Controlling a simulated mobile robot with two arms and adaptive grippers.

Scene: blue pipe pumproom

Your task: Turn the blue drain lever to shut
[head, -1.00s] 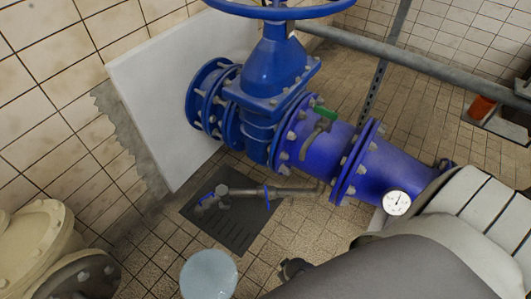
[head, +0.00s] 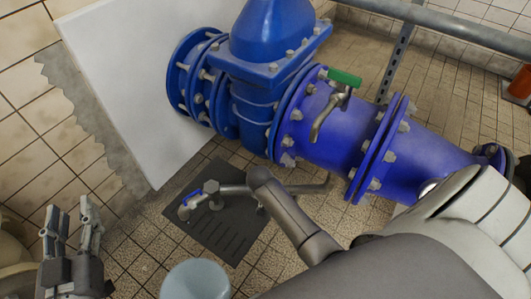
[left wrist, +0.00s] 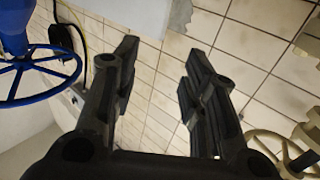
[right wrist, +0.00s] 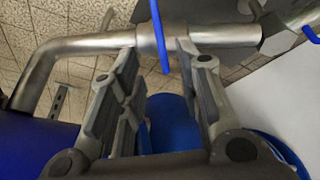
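A thin blue lever (right wrist: 160,38) stands on a steel drain pipe (right wrist: 85,46) in the right wrist view. It lies between the fingertips of my right gripper (right wrist: 158,52), which is open around it; I cannot tell whether they touch. In the head view my right arm hides this lever and the gripper. The drain pipe (head: 235,189) runs low over a dark floor plate. A second blue handle (head: 190,194) sits on the tap at the pipe's left end. My left gripper (head: 70,212) is open and empty at the lower left, also in the left wrist view (left wrist: 158,65).
The large blue pipe (head: 330,125) with flanges and a green-handled lever (head: 345,77) is behind the drain pipe. A pale round bucket (head: 197,280) stands in front of the dark floor plate (head: 215,235). A white slab (head: 140,85) leans by the tiled wall.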

